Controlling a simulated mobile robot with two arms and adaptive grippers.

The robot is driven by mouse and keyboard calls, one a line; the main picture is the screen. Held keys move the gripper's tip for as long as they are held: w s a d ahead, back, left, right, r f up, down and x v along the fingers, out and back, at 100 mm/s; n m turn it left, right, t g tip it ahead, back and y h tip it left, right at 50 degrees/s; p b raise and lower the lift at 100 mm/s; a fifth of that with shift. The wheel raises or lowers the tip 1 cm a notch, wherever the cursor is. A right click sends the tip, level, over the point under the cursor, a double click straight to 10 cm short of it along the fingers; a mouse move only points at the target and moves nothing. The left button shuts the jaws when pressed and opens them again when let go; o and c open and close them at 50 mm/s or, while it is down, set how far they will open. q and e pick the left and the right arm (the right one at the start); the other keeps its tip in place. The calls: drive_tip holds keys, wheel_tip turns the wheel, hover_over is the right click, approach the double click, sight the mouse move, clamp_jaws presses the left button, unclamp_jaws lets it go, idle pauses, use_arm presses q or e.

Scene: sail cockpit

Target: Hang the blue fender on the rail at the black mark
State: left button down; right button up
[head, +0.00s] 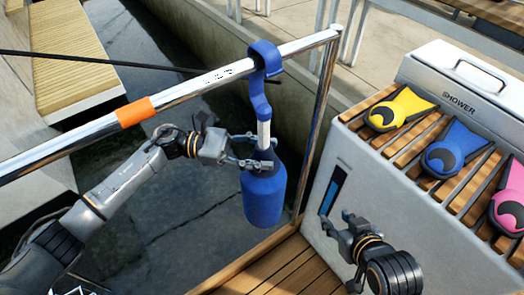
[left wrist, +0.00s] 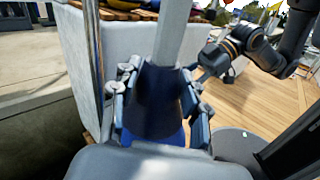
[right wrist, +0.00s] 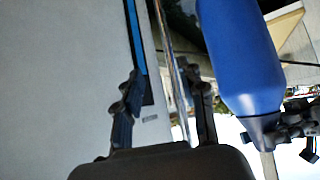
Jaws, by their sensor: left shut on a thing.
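The blue fender (head: 264,196) is upright below the steel rail (head: 190,88), its body over the water. Its blue hook (head: 264,58) is over the rail near the corner post; I cannot tell whether the rail bears its weight. My left gripper (head: 266,153) is shut on the fender's neck, which also shows between the fingers in the left wrist view (left wrist: 155,100). Small dark marks (head: 222,75) show on the rail left of the hook; I cannot tell if these are the black mark. My right gripper (head: 336,220) is open and empty, right of the fender (right wrist: 240,55).
An orange band (head: 135,111) is on the rail further left. A dark line runs behind the rail. The corner post (head: 318,125) stands right of the fender. A white locker (head: 385,190) carries yellow, blue and pink items on slats. Wooden decking (head: 275,272) lies below.

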use_arm(q)
drive_tip(key=shift+f+b, duration=0.3)
drive_tip(key=shift+b, duration=0.1)
use_arm(e)
drive_tip(key=shift+w+a+r+t+y, duration=0.15)
drive_tip(key=shift+w+a+r+t, duration=0.15)
drive_tip(key=shift+w+r+t, duration=0.4)
drive_tip(key=shift+w+a+r+t+y, duration=0.15)
drive_tip(key=shift+w+a+r+t, duration=0.15)
drive_tip(key=shift+w+r+t, duration=0.35)
drive_tip(key=shift+w+r, duration=0.1)
